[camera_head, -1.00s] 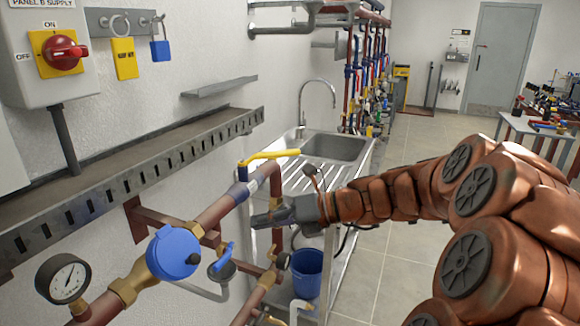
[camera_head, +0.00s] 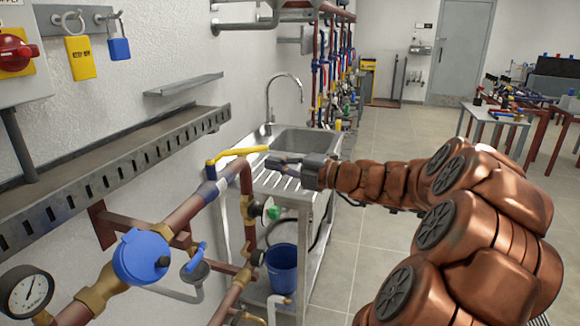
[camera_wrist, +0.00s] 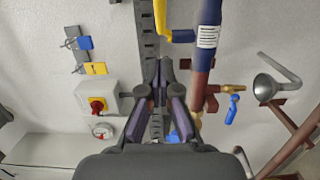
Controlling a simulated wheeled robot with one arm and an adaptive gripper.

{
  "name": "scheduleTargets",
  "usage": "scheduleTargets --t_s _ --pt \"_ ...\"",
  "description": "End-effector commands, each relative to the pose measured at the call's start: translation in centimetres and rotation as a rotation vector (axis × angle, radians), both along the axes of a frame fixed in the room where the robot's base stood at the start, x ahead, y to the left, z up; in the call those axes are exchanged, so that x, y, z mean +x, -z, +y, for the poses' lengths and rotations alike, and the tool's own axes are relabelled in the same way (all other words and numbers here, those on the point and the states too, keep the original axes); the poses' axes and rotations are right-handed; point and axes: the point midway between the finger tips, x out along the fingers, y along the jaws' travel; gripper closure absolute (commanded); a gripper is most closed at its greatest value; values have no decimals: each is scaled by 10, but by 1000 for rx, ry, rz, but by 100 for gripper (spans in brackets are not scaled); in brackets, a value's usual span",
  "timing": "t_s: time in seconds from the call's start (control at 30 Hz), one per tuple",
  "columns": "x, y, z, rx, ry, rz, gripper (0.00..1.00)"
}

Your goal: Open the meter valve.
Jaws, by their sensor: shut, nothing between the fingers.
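A blue round meter (camera_head: 141,257) sits on the copper-coloured pipe at lower left. Further along that pipe is a valve with a yellow lever (camera_head: 240,152), pointing right towards the sink. The lever also shows at the top of the wrist view (camera_wrist: 161,18). A small blue-handled tap (camera_head: 197,256) hangs beside the meter; its blue handle shows in the wrist view (camera_wrist: 232,109). My gripper (camera_head: 275,164) is shut and empty, just right of and slightly below the lever's tip in the head view. In the wrist view its fingertips (camera_wrist: 160,66) lie below the lever, apart from it.
A sink (camera_head: 305,143) stands behind the gripper, with a blue bucket (camera_head: 282,268) below. A slotted metal tray (camera_head: 100,173) runs along the left wall. A pressure gauge (camera_head: 27,291) is at lower left. The floor at right is open up to the tables.

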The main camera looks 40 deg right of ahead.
Motion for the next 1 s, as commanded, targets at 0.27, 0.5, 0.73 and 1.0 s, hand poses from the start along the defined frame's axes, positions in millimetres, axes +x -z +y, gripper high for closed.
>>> scheduleTargets --t_s 0.27,0.5,0.73,1.0 --pt "39 1 16 -1 -1 2 100" --pt "64 1 5 0 0 1 100" --pt "72 0 2 -1 -1 0 100" --pt "72 0 2 -1 0 0 100"
